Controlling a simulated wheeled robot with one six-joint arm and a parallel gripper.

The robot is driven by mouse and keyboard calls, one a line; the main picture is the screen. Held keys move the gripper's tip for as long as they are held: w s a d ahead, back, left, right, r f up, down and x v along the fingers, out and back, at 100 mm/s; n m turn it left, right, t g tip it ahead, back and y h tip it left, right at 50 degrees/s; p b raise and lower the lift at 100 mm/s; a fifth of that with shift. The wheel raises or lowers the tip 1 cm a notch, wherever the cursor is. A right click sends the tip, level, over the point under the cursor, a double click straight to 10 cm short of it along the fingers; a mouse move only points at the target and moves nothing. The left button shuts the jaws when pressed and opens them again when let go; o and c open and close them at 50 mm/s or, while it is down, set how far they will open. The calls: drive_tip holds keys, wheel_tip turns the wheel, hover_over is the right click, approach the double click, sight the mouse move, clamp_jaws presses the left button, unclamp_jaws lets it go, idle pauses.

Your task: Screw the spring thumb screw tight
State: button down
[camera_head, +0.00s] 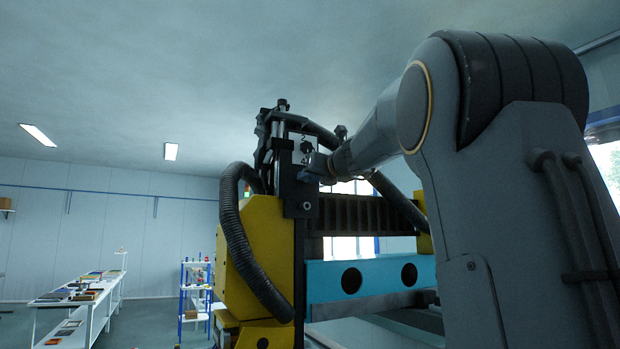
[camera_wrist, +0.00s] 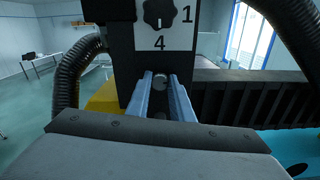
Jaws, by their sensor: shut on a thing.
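My gripper (camera_wrist: 161,78) reaches straight at the dark front plate of the machine, with its two blue-grey fingers on either side of a small round grey screw head (camera_wrist: 160,84). This looks like the spring thumb screw, and the fingers are shut on it. The spring is not visible, and how far the screw is in cannot be told. In the head view my gripper (camera_head: 309,174) is at the front plate, below the white label, and its fingers hide the screw.
A black star knob (camera_wrist: 158,12) sits on a white label (camera_wrist: 178,42) marked 4 and 1, just above the fingers. Black ribbed hoses (camera_head: 240,235) flank the yellow housing (camera_head: 258,240). A light-blue beam (camera_head: 380,278) runs right. A white table (camera_head: 95,310) stands far left.

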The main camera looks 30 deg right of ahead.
drive_tip(key=shift+m, duration=0.4)
drive_tip(key=c, duration=1.6)
unclamp_jaws()
drive_tip(key=shift+o, duration=0.2)
drive_tip(key=shift+s, duration=0.15)
drive_tip(key=s+b, duration=0.3)
drive_tip(key=s, duration=0.4)
drive_tip(key=shift+s+d, duration=0.15)
drive_tip(key=shift+s, duration=0.15)
